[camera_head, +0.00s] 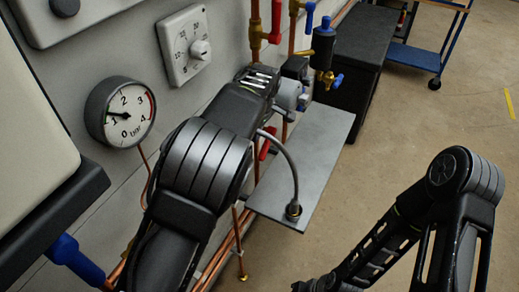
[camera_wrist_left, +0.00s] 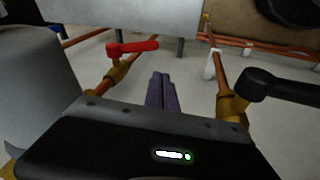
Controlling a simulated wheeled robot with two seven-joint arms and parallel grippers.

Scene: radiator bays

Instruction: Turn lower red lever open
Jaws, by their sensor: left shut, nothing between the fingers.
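The lower red lever (camera_wrist_left: 134,47) sits on a brass valve (camera_wrist_left: 117,73) on a copper pipe, left of centre in the wrist view. Its handle points right, across the pipe's line. In the head view a small part of it (camera_head: 265,149) shows beside my left arm. My left gripper (camera_wrist_left: 161,90) is shut and empty, its dark fingers pointing between the red lever and a black lever (camera_wrist_left: 282,87). The fingers appear apart from both levers. In the head view my left arm hides the fingers. My right arm shows at lower right; its gripper is out of frame.
An upper red lever (camera_head: 276,22) is on a vertical copper pipe. A gauge (camera_head: 121,112) and dial (camera_head: 190,46) are on the wall panel. A grey shelf plate (camera_head: 325,135) juts out beside my left arm. A black box (camera_head: 355,60) stands behind; the floor at right is open.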

